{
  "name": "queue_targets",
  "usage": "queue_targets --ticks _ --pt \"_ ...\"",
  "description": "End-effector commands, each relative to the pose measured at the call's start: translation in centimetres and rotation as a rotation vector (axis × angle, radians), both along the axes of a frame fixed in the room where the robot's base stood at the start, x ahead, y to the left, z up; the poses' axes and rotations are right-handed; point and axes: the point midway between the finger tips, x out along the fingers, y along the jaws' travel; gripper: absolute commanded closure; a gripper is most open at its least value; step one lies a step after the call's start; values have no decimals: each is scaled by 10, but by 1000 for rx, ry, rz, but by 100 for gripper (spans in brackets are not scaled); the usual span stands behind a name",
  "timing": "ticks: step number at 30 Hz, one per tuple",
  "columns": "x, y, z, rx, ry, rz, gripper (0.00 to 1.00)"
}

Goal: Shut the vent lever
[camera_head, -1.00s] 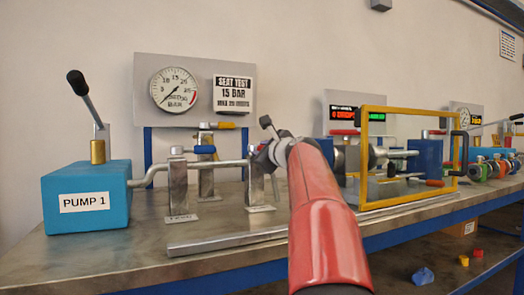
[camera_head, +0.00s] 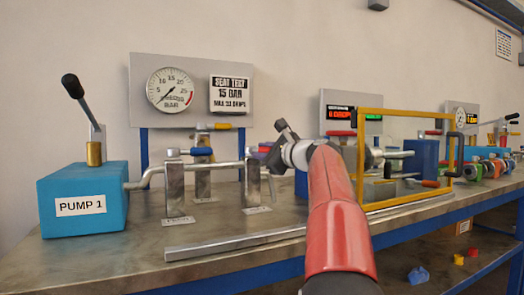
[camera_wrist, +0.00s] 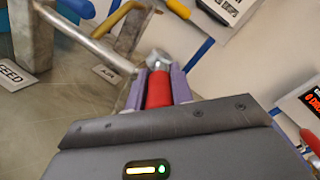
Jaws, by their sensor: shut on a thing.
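A red lever handle (camera_wrist: 158,90) shows in the wrist view, with a grey metal end at its far tip. My gripper (camera_wrist: 160,74) is closed around it, one purple finger on each side. In the head view my gripper (camera_head: 272,151) is beside the third valve post, at the right end of the pipe. A bit of red shows there, and the arm hides most of the valve behind it. I cannot read a label for this lever or tell its exact angle.
A blue-handled valve (camera_head: 201,151) and a yellow-handled valve (camera_head: 222,126) stand left of my gripper. The blue PUMP 1 box (camera_head: 84,198) is at the far left. A yellow frame (camera_head: 362,160) stands close on the right. A metal rail (camera_head: 232,243) lies along the bench front.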

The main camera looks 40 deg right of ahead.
Motion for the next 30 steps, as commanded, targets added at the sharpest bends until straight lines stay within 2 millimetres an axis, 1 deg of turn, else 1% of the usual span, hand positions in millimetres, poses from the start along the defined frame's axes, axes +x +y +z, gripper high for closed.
queue_targets --ticks 3,4,8,16,19,20,27,30 --pt "0 0 -1 0 0 0 100" --pt "0 0 -1 0 0 0 73" --pt "0 0 -1 0 0 0 56" --pt "0 0 0 0 0 -1 55" --pt "-6 -1 -1 -1 1 -4 55" --pt "-10 -1 -2 0 1 -5 55" --pt "-50 -2 -2 -1 1 -5 55" --pt "-65 -2 -2 0 1 -4 55"
